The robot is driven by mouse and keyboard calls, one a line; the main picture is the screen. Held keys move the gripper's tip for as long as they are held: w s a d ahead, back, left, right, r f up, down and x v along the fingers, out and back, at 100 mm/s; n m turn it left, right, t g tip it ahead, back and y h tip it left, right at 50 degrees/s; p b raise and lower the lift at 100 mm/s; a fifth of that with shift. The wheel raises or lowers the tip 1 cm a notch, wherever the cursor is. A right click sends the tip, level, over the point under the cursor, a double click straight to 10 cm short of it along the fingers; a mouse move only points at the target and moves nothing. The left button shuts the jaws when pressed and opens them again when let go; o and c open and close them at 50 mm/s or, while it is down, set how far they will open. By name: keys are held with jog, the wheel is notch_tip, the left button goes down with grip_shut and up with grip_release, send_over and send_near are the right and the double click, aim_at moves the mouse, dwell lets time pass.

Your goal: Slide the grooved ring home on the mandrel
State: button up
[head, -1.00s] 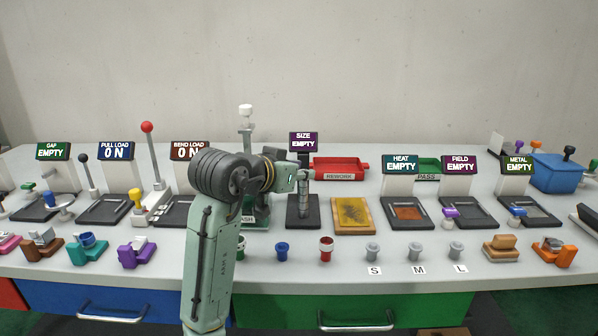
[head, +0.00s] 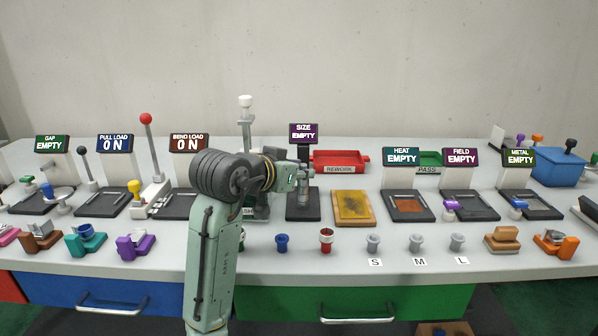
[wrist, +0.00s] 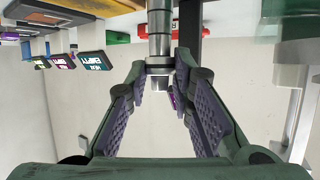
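The mandrel (wrist: 159,20) is a stepped silver post that hangs down from the top of the wrist view. In the head view it stands on a black base (head: 302,213) below the purple SIZE display (head: 303,133), which reads EMPTY. Dark lines cross the silver post, and a wider collar (wrist: 159,68) shows near its free end. I cannot tell for sure which part is the grooved ring. In the head view my gripper (head: 303,178) partly hides the post.
The yellow-brown pad (head: 353,208) lies right of the mandrel base, with the red REWORK tray (head: 341,162) behind. Small blue (head: 282,243) and red (head: 326,240) pieces stand in front. A tall white-topped post (head: 246,125) stands left behind my arm.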

jog(key=o, duration=0.5)
jog(key=shift+o, duration=0.3)
jog(key=o, duration=0.4)
jog(key=shift+o, duration=0.2)
notch_tip(320, 180, up, 6)
jog(key=p, duration=0.5)
dwell(0.5)
